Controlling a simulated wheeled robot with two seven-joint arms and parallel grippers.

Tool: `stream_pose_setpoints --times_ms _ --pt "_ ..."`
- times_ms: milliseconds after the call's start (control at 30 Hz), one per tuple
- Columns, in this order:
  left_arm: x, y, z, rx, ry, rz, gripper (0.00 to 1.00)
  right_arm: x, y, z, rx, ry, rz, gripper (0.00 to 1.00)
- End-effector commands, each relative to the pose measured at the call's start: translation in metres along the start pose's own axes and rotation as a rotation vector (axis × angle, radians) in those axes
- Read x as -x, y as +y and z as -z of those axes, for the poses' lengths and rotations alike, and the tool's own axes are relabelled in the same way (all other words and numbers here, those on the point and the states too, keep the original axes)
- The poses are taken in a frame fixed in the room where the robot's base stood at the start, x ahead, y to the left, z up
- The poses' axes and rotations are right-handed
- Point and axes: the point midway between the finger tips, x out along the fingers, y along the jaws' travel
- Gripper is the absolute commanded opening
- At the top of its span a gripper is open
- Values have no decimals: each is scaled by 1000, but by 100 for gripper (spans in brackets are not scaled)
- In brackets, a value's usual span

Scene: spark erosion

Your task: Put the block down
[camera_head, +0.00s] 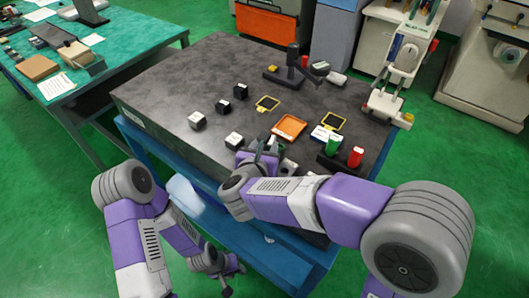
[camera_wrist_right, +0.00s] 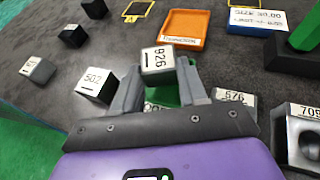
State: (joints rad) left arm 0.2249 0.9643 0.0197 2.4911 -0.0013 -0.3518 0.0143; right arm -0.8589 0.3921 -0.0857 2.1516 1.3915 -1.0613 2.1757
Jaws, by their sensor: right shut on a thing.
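My right gripper (camera_wrist_right: 160,88) is shut on a small grey block (camera_wrist_right: 158,62) with a white top marked 926. The block is between the fingertips, over the dark stone table (camera_head: 160,92). In the head view the right gripper (camera_head: 262,152) is near the table's front edge, and its arm partly hides the block. A block marked 502 (camera_wrist_right: 95,84) stands just left of the gripper in the wrist view. The orange tray (camera_wrist_right: 184,29) lies beyond the held block. My left gripper (camera_head: 232,280) hangs low in front of the table, empty, with its fingers apart.
Several other blocks (camera_head: 197,121) stand in a slanting row on the left. The table's left part is clear.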

Motion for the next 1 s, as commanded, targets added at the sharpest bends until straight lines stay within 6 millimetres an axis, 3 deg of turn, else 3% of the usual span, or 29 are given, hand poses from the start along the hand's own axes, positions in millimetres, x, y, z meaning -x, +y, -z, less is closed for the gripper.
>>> stream_pose_setpoints --times_ms 533,567,700,1000 --pt "-9 -3 1 0 1 0 38 -5 0 11 -1 -4 -1 0" --pt "-9 -3 1 0 1 0 38 -5 0 12 0 -1 0 44" --pt "-8 -3 0 0 0 0 38 -5 0 10 0 -1 1 65" --pt "-2 -1 0 0 0 0 38 -4 -2 7 -1 0 6 68"
